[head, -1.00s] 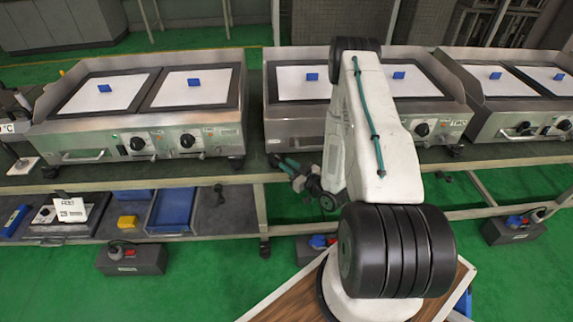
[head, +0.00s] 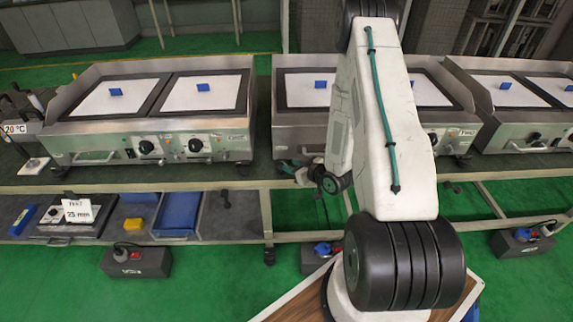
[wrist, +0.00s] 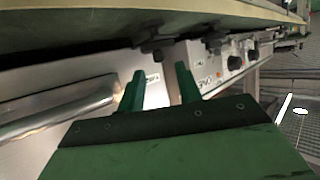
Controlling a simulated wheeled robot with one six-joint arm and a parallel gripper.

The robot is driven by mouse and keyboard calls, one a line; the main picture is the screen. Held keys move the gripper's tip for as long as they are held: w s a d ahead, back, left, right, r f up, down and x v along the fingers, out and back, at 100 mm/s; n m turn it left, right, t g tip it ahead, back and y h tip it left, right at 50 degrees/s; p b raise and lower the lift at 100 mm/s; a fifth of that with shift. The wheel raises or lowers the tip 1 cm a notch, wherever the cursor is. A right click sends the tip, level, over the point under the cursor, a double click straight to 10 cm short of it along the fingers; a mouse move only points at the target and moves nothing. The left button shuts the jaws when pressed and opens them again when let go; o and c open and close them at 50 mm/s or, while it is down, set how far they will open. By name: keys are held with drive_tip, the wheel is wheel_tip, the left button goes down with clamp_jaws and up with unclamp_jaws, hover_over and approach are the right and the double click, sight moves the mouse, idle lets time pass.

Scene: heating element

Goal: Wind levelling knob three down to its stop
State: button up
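My gripper (wrist: 160,84) has two green fingers standing apart with nothing between them; it is open. In the wrist view, which appears upside down, a dark levelling foot or knob (wrist: 156,48) shows just beyond the fingertips, between bench and griddle front. Another dark foot (wrist: 214,42) is to its right. In the head view my gripper (head: 286,167) is at the bench's front edge, by the front left of the middle griddle (head: 300,133); my arm hides much of that griddle. I cannot tell which knob is number three.
A metal handle (wrist: 60,112) lies left of the fingers in the wrist view. The left griddle (head: 185,125) and right griddle (head: 525,120) stand on the same bench (head: 150,187). A lower shelf holds a blue tray (head: 178,212) and a card (head: 77,211).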

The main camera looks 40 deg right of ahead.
sight(284, 163)
drive_tip(key=shift+x, duration=2)
clamp_jaws()
drive_tip(key=shift+d+n+y, duration=0.2)
drive_tip(key=shift+n+y, duration=0.5)
drive_tip(key=shift+y, duration=0.1)
unclamp_jaws()
